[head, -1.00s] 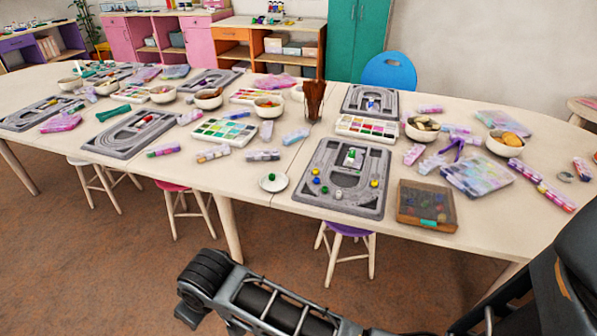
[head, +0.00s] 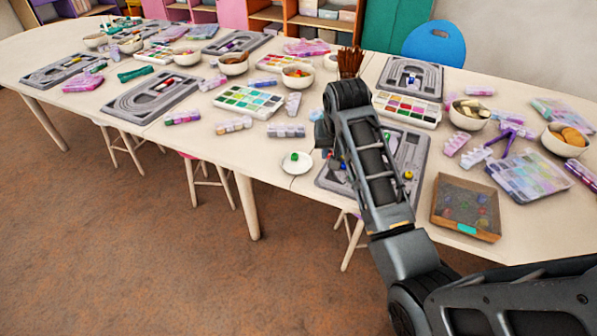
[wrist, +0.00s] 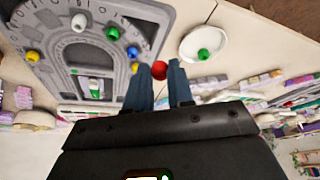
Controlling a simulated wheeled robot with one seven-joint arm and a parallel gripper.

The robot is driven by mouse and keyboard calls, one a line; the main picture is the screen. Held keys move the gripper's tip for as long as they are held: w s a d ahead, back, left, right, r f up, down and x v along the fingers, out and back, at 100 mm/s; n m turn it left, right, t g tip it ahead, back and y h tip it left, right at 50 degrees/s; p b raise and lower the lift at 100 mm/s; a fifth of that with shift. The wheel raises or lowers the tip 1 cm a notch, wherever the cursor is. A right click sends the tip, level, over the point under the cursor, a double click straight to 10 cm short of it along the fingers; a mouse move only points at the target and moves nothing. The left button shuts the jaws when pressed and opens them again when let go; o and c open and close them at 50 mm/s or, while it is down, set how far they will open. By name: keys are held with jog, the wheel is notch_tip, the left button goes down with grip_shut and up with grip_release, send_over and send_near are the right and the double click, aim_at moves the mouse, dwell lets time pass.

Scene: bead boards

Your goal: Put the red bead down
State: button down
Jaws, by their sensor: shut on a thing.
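The red bead (wrist: 159,70) is between the fingertips of my gripper (wrist: 162,72) in the wrist view, and the gripper is shut on it. The fingers hang over the area between the grey bead board (wrist: 165,18) and the small white saucer (wrist: 187,46). Several beads lie along the board's curved groove, among them a green bead (wrist: 112,33), a blue bead (wrist: 132,52) and a yellow bead (wrist: 33,55). A green bead (wrist: 204,54) sits on the saucer. In the head view my arm hides the red bead and much of the board (head: 412,150).
The saucer (head: 286,165) is left of the board in the head view. A brown tray with beads (head: 440,215) is to the right. A paint-like color box (head: 420,122), a brush cup and several bowls stand behind. Bare tabletop lies left of the saucer.

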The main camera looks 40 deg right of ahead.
jog(key=d, duration=0.3)
send_over(298, 170)
jog(key=s, duration=0.1)
jog(key=shift+m+h, duration=0.3)
jog(key=shift+m, duration=0.1)
jog(key=f, duration=0.5)
jog(key=shift+a+f+p, duration=0.3)
jog(key=shift+a+f, duration=0.05)
jog(key=shift+a, duration=0.05)
jog(key=shift+a+f, duration=0.1)
jog(key=shift+f, duration=2.1)
jog(key=shift+f, duration=0.2)
jog(key=c, duration=1)
grip_release()
jog(key=shift+r, duration=0.1)
